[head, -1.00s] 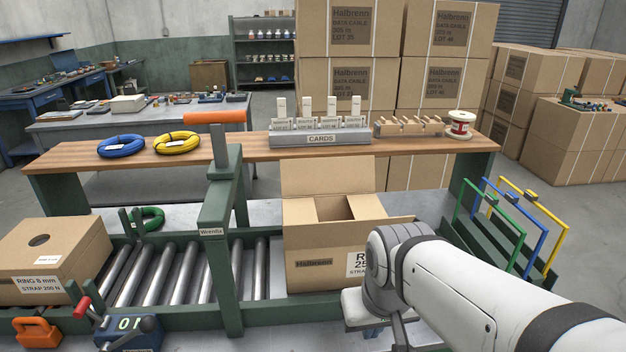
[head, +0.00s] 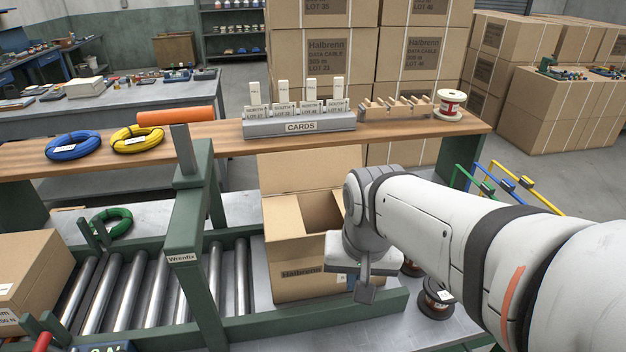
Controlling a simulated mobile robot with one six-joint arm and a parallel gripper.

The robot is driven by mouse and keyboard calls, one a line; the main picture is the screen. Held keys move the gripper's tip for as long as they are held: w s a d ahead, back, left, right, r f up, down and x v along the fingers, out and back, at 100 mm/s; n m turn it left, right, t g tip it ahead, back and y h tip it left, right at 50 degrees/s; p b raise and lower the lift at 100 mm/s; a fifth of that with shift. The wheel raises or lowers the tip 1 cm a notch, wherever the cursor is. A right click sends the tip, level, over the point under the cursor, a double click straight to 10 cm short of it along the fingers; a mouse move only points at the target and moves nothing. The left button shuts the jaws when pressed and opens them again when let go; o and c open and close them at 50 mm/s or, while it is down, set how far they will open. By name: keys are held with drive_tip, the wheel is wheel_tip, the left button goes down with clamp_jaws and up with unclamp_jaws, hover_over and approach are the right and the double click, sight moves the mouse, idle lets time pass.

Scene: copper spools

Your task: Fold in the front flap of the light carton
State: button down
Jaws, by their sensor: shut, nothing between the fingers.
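The light carton (head: 292,258) stands open on the bench at the right end of the rollers. Its back flap (head: 310,168) stands up, and a dark opening shows at the top right. A panel (head: 284,217) covers the left part of the top. The Halbrenn print is low on the front face. I cannot clearly make out the front flap; it may hang flat against the front. My gripper (head: 365,290) is shut and empty, pointing down in front of the carton's right front corner. My arm hides the carton's right side; I cannot tell whether the gripper touches it.
A wooden shelf behind holds a card holder (head: 300,124), coils and a spool (head: 450,105). Dark spools (head: 436,300) stand right of my gripper. A green rail (head: 330,318) runs in front.

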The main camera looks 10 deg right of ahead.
drive_tip(key=w+r+m+g+p, duration=0.2)
drive_tip(key=w+r+m+p, duration=0.2)
drive_tip(key=r+m, duration=0.25)
drive_tip(key=shift+f+m+b, duration=1.15)
drive_tip(key=shift+f+b, duration=1.65)
drive_tip(key=shift+f, duration=0.7)
drive_tip(key=w+f, duration=0.2)
drive_tip(key=w, duration=1.1)
drive_tip(key=shift+w+p, duration=0.35)
wheel_tip(320, 180, up, 9)
drive_tip(key=p, duration=0.7)
drive_tip(key=shift+s, duration=0.1)
